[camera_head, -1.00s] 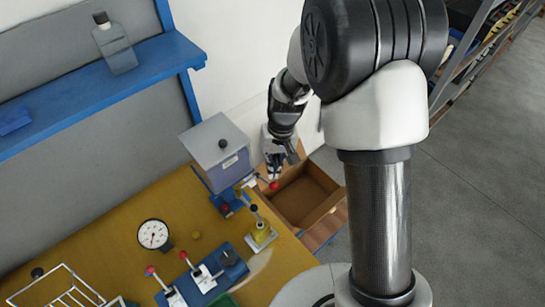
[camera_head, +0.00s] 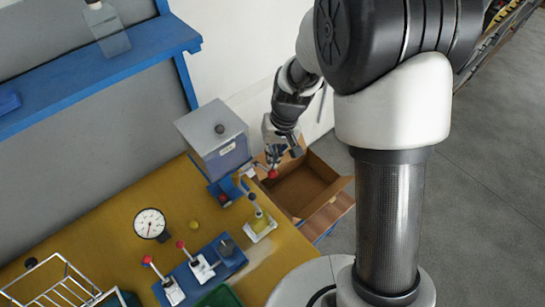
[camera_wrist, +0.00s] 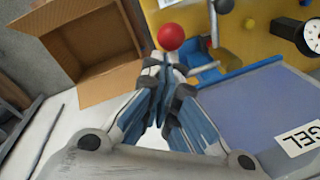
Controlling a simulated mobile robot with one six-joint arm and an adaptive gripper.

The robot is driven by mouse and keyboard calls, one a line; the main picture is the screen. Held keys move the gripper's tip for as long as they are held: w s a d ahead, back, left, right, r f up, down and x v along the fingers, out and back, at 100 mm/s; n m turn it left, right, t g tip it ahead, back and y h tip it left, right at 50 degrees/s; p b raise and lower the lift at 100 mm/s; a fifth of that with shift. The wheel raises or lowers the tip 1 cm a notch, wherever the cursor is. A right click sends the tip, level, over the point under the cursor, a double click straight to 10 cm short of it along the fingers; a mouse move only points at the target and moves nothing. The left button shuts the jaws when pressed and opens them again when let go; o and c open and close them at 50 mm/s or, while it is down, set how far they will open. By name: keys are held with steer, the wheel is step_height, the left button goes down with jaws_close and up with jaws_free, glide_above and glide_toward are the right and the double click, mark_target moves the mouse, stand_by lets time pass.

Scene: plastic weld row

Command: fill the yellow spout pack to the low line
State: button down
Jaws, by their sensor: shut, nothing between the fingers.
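The gel tank (camera_head: 213,140) is a grey box on a blue stand at the table's back right corner. Its lever ends in a red ball (camera_head: 272,174), which also shows in the wrist view (camera_wrist: 170,37). My gripper (camera_head: 273,160) is shut and empty, its fingertips (camera_wrist: 165,62) close to the red ball; I cannot tell whether they touch it. A yellow item that looks like the spout pack (camera_head: 259,223) stands on a pale base in front of the tank, beside a black-topped rod. Its low line and fill level are too small to make out.
An open cardboard box (camera_head: 305,190) lies to the right of the tank. A round gauge (camera_head: 150,223), a blue base with red-knobbed levers (camera_head: 200,272), a green bin (camera_head: 220,297) and a wire rack (camera_head: 60,285) occupy the table's front. A blue shelf (camera_head: 90,75) hangs behind.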

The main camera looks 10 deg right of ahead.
steer(key=shift+s+d+f+t+y+b, duration=0.25)
steer(key=shift+f+t+y+b, duration=0.2)
steer(key=shift+b, duration=1.75)
steer(key=shift+s+d+f+t+b, duration=0.3)
steer(key=shift+s+f+b, duration=0.45)
steer(key=shift+b, duration=1.15)
steer(key=shift+f, duration=0.2)
